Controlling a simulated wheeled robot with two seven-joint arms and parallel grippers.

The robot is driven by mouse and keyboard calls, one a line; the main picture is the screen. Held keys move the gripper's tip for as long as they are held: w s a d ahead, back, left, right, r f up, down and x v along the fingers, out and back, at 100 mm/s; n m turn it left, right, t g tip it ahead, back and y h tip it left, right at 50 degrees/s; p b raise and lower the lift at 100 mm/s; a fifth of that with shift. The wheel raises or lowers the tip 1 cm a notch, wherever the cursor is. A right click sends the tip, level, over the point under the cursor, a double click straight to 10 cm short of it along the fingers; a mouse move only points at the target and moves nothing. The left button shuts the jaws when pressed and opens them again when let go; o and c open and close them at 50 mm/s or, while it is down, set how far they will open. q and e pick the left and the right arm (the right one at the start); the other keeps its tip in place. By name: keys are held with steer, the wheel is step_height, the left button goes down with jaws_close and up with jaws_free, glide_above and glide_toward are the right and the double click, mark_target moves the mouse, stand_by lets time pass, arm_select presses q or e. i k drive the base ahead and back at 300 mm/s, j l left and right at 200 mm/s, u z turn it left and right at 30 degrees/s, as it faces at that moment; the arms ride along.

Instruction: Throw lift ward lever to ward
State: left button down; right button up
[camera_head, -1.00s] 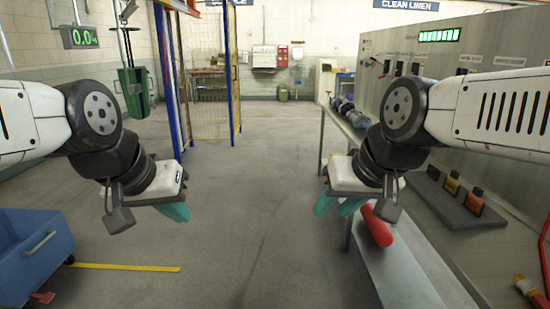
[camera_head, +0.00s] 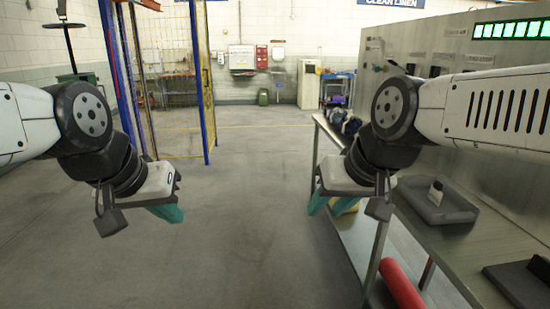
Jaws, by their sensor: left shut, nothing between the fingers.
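A grey control panel (camera_head: 450,48) stands along the right side, with a lit green display (camera_head: 511,29) near its top. Small dark levers or switches (camera_head: 409,68) sit in a row on its face, with labels too small to read. I cannot tell which one is the lift ward lever. My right arm covers part of the panel. My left gripper (camera_head: 168,212) is shut and empty above the open floor. My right gripper (camera_head: 328,205) is at the left edge of the metal bench, away from the levers; its teal fingers look apart.
The metal bench (camera_head: 440,236) runs below the panel. A grey tray (camera_head: 462,209) and a dark block (camera_head: 520,284) are on it. A red cylinder (camera_head: 402,285) is low beneath it. A blue-posted cage (camera_head: 208,85) stands at the left. The floor (camera_head: 250,220) between is clear.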

mark_target(393, 63)
steer(key=i, duration=1.75)
steer(key=i+z, duration=0.4)
steer(key=i+j+z, duration=0.1)
steer(key=i+z, duration=0.25)
steer(key=i+l+z, duration=0.15)
steer(key=z, duration=0.2)
steer(key=i+z, duration=0.75)
steer(key=k, duration=0.05)
